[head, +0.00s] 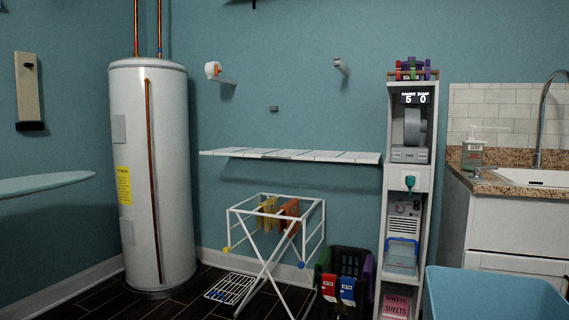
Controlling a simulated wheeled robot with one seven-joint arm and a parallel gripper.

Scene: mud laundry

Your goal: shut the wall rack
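The wall rack (290,155) is a white slatted panel low on the teal wall in the head view. It stands out nearly level from the wall, so it looks folded down and open. Above it are a small grey piece (273,108) on the wall and two wall fittings, one at left (213,71) and one at right (342,66). I cannot tell whether these belong to the rack. My gripper is not in view.
A white water heater (150,170) stands left of the rack. A folding drying stand (265,245) with cloths is below it, beside a dark crate (345,265). A narrow shelf tower (395,180) stands at right. A blue tub (495,295) is in the right foreground.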

